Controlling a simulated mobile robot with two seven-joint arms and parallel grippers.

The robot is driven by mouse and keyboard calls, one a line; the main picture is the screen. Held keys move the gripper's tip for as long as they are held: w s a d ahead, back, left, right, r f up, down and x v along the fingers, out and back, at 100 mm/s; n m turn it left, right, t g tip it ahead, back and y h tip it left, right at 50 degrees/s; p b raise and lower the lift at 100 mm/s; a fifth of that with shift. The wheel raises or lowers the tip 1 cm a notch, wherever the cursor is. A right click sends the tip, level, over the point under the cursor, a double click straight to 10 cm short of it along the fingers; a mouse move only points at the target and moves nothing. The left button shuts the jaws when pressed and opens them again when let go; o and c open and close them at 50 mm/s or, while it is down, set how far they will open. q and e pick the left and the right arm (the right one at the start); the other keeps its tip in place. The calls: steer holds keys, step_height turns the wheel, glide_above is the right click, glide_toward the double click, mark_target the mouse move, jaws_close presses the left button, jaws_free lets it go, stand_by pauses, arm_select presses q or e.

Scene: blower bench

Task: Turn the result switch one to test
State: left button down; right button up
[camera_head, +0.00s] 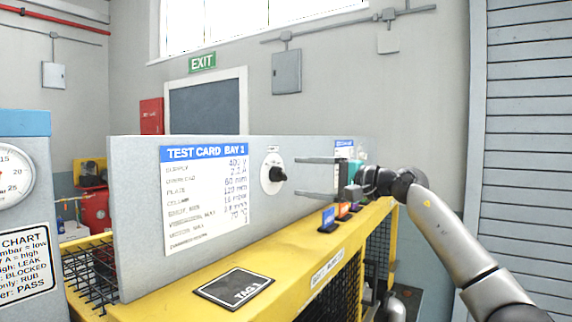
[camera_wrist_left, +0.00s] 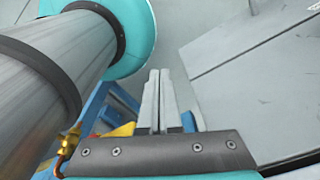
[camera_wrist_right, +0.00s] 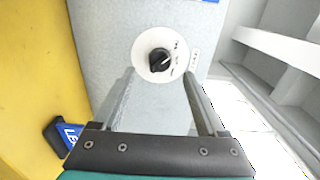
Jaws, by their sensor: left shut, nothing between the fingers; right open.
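The switch is a black knob on a round white dial (camera_head: 272,173), set in the grey upright panel right of the test card. In the right wrist view the knob (camera_wrist_right: 159,61) sits ahead of the fingertips, and the dial lettering is too small to read surely. My right gripper (camera_head: 297,177) is open, its two fingers pointing left toward the dial from the right. The knob is not between the fingers in contact; a gap seems to remain. My left gripper (camera_wrist_left: 158,72) is shut and empty, away from the switch, and is out of the head view.
The test card (camera_head: 205,198) is on the panel (camera_head: 130,200). A yellow bench (camera_head: 215,288) carries a black TAG 1 plate (camera_head: 233,288) and small coloured labelled blocks (camera_head: 328,219) below my right gripper. A pressure gauge (camera_head: 12,175) stands at far left.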

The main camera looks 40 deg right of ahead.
mark_target(284, 175)
steer(key=p+x, duration=0.2)
steer(key=x, duration=0.1)
steer(key=shift+w+a+r, duration=0.1)
steer(key=shift+w+r, duration=0.05)
steer(key=shift+r, duration=0.05)
steer(key=shift+f+p+x, duration=0.2)
steer(key=shift+p+x, duration=0.35)
steer(key=shift+x, duration=0.45)
jaws_close()
